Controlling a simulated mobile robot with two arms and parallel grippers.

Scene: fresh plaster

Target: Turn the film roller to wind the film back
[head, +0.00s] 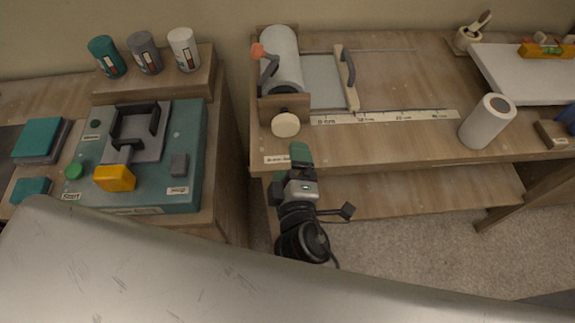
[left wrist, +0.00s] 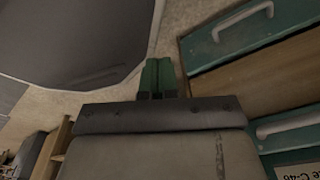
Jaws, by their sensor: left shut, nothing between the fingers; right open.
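The film roller (head: 281,62) is a white roll in a wooden holder at the back of the middle table in the head view. A crank with an orange knob (head: 257,51) is at its left, and a round cream knob (head: 285,124) is at its front end. Pale film (head: 324,80) runs right from the roll to a pale bar (head: 346,78) with a dark handle. My right gripper (head: 300,152) is open and empty at the table's front edge, just in front of the cream knob and apart from it. My left gripper (left wrist: 157,68) is shut and empty in the left wrist view.
A marked ruler strip (head: 385,117) lies in front of the film. A teal machine (head: 187,140) stands on the left bench. Drawers with pale handles (left wrist: 243,25) are beside my left gripper.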

